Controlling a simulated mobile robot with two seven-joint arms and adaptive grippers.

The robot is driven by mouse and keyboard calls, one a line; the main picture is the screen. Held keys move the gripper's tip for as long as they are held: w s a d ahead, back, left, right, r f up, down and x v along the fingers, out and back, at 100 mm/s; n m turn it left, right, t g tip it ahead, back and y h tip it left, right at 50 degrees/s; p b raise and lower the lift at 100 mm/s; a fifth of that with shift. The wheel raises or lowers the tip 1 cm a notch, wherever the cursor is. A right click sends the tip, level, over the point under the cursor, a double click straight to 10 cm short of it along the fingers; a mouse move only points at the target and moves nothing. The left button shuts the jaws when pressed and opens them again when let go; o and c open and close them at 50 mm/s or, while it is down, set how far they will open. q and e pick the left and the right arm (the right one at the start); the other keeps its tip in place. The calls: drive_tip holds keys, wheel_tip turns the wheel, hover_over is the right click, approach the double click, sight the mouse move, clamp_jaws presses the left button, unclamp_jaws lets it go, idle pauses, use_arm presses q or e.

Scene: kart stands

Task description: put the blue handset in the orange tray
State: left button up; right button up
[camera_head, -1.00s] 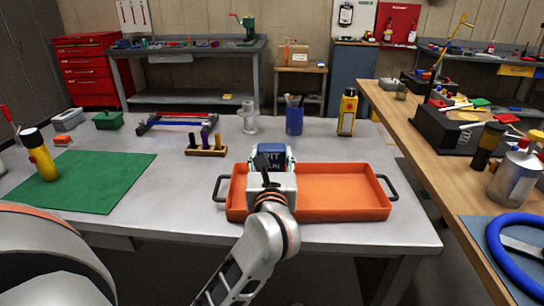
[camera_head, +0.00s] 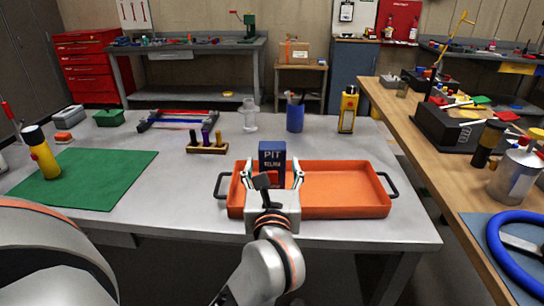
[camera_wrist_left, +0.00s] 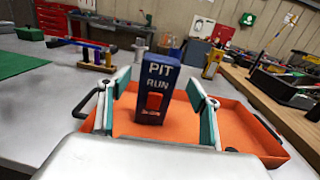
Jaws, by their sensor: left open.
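The blue handset (camera_head: 271,155), marked PIT RUN with a red button, stands upright in the left part of the orange tray (camera_head: 345,205). The wrist view shows the handset (camera_wrist_left: 157,82) with orange tray floor (camera_wrist_left: 180,128) around its base. My left gripper (camera_head: 272,172) is open at the near side of the tray. Its two fingers (camera_wrist_left: 160,90) are spread to either side of the handset with gaps, and they appear clear of it. My right gripper is not in view.
The tray has dark handles at both ends. Behind it stand a blue cup (camera_head: 295,119), a yellow bottle (camera_head: 348,110) and a clear stand (camera_head: 249,117). A peg block (camera_head: 207,148) and a green mat (camera_head: 85,179) lie left. A wooden bench (camera_head: 430,165) borders the right.

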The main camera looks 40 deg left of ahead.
use_arm(q)
drive_tip(key=v, duration=0.5)
drive_tip(key=shift+s+d, duration=0.2)
drive_tip(key=shift+s, duration=0.1)
